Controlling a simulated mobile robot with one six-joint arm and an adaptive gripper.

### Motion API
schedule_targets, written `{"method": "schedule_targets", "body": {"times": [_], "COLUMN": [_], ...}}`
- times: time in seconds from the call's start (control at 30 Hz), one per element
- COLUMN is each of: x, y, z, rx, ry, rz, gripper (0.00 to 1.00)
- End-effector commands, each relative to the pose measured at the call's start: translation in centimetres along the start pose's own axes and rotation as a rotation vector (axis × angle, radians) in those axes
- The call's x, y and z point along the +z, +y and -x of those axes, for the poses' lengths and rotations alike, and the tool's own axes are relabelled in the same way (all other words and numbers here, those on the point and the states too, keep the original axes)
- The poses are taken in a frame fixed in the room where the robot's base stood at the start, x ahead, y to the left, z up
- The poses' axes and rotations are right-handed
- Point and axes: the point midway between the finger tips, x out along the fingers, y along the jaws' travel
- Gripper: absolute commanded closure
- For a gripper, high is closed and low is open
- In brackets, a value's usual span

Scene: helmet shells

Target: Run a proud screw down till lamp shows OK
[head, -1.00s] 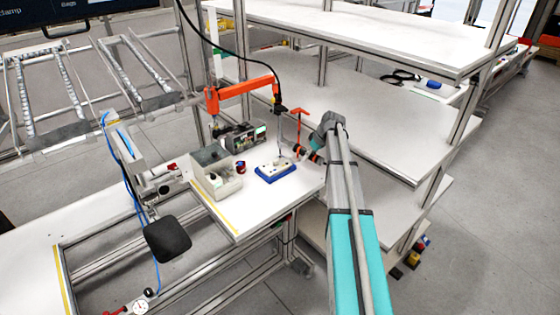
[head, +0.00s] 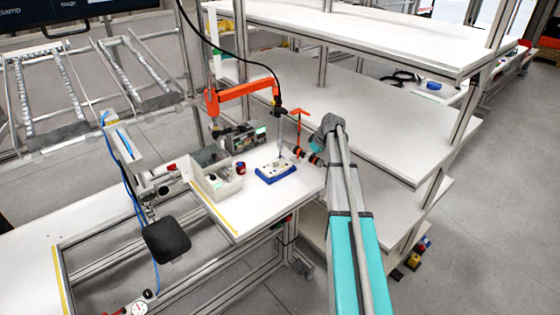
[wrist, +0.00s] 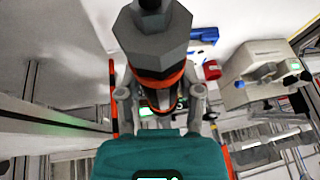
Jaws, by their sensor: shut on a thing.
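A white workpiece (head: 278,166) with small dark spots sits on a blue fixture (head: 277,177) at the bench's right end. A grey driver (head: 281,128) hangs upright from an orange jointed arm (head: 243,88), its lower end over the workpiece. My gripper (head: 298,153) reaches in from the right, by the driver's lower part. In the wrist view the driver's grey faceted body (wrist: 155,42), with an orange band, stands between my closed fingers (wrist: 160,100). A control box (head: 243,138) behind has a small green-lit display (head: 260,131); its text is unreadable. The screw and bit tip are hidden or too small.
A grey parts bin (head: 218,184) and a small red and blue item (head: 241,167) stand left of the fixture. A thin red post (head: 299,118) is close behind my gripper. White shelves (head: 365,105) rise behind and to the right. The bench front is clear.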

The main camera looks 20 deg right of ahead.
Motion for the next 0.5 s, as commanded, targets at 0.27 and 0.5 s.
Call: {"method": "schedule_targets", "body": {"times": [0.27, 0.5], "x": [0.1, 0.17], "y": [0.04, 0.07], "z": [-0.21, -0.39], "rx": [0.0, 0.0], "ry": [-0.001, -0.001], "rz": [0.0, 0.0], "gripper": [1.0, 1.0]}}
